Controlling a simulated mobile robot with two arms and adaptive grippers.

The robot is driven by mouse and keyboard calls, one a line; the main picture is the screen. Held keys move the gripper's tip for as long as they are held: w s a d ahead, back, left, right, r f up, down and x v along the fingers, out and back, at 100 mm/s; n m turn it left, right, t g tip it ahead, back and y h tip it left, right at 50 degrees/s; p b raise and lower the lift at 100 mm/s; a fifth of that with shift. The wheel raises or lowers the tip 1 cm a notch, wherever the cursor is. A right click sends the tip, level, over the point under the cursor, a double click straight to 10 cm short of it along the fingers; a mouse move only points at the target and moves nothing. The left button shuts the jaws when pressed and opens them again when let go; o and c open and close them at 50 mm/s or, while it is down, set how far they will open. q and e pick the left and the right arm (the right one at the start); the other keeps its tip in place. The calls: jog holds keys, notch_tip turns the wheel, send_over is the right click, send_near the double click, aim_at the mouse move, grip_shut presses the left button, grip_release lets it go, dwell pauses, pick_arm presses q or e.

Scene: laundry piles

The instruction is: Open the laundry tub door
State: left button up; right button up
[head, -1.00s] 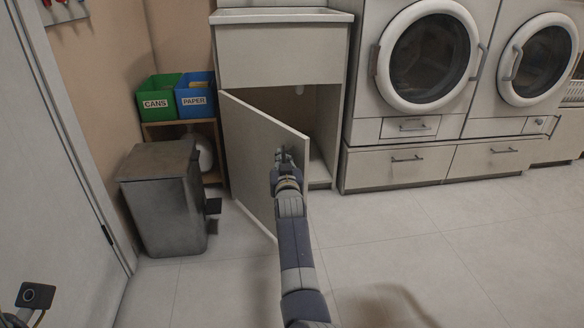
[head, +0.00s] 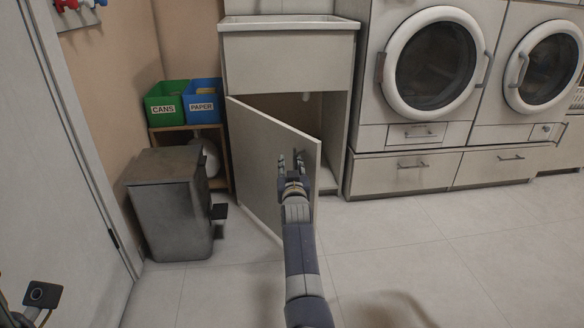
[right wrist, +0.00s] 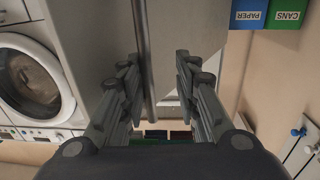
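The laundry tub (head: 290,58) is a pale cabinet with a basin on top. Its door (head: 262,150) is hinged at the left and stands partly open, swung out toward me. The dark interior and a pale pipe show through the gap. My right gripper (head: 291,165) is in front of the door panel, close to its free edge. Contact cannot be made out. My left gripper's fingers do not show.
A grey pedal bin (head: 172,208) stands left of the door, close to its swing. Behind it, a green cans box (head: 166,107) and blue paper box (head: 202,106) sit on a small shelf. Washing machines (head: 432,60) stand at the right. The floor at right (head: 440,235) is clear.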

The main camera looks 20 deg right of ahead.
notch_tip(320, 180, up, 10)
dwell(0.6)
